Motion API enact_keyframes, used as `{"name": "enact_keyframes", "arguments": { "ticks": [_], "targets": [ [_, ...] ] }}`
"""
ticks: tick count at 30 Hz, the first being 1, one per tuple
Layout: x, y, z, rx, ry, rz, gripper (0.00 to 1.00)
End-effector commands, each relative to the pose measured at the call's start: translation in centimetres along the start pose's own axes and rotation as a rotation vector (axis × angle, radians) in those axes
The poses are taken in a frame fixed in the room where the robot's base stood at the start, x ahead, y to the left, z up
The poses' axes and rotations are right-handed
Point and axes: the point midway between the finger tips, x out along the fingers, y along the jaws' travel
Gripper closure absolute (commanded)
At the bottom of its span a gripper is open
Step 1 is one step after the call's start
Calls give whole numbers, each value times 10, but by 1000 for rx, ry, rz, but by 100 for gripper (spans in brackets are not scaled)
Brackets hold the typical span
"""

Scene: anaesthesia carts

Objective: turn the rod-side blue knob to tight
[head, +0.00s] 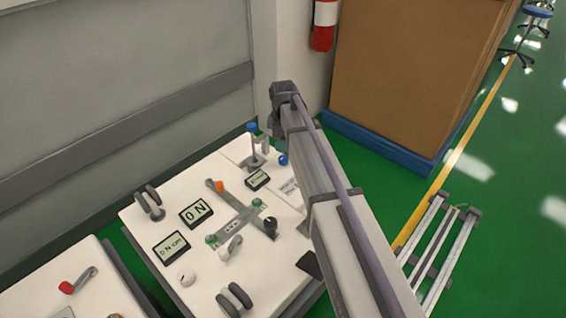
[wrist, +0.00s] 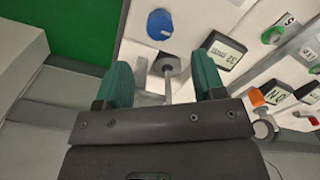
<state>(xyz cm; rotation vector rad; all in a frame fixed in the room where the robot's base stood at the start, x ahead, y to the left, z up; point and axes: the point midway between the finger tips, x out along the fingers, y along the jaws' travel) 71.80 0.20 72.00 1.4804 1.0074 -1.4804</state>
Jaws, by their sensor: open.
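In the head view, a blue knob (head: 252,127) tops a thin upright rod at the cart's back corner. Another blue knob (head: 283,160) sits low on the panel to its right; I cannot tell for certain which is the rod-side one. The wrist view shows one blue knob (wrist: 160,24) on the white panel, beyond the fingertips. My gripper (wrist: 164,66) is open, with its two green fingers apart. A grey rod (wrist: 170,90) with a dark collar shows in the gap between them. The near end of the rod is hidden by the gripper body.
The cart top (head: 140,215) carries displays, an orange knob (head: 219,186), a black knob (head: 270,223) and grey handles. A second cart (head: 85,280) stands at left. The wall is close behind, and a brown cabinet (head: 410,70) stands at the back right.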

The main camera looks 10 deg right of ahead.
Motion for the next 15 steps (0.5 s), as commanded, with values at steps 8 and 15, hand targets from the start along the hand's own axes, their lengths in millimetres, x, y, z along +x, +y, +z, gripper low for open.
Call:
{"name": "enact_keyframes", "arguments": {
  "ticks": [8, 15],
  "targets": [
    [75, 0, 0, 1, 0, 0, 37],
    [80, 0, 0, 1, 0, 0, 37]
  ]
}}
